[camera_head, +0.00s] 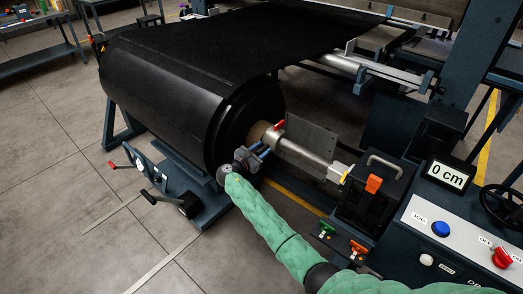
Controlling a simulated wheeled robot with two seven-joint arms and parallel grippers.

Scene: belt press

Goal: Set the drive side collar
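A big black belt roll (165,105) lies on a steel shaft (305,160) that sticks out of its near end. A tan core (262,132) shows around the shaft at the roll's face. A small red lever (279,125) stands up by the shaft, next to a flat grey plate (312,140); it looks like part of the collar, whose body I cannot make out clearly. My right gripper (264,150), on the green arm, is beside the shaft near the roll's face. Its two blue fingers look apart, with nothing seen between them. My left gripper is not in view.
At right a control panel (455,235) carries a blue button, a red knob and a display (447,175) reading 0 cm. A low bracket with a red-tipped lever (125,165) stands at left.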

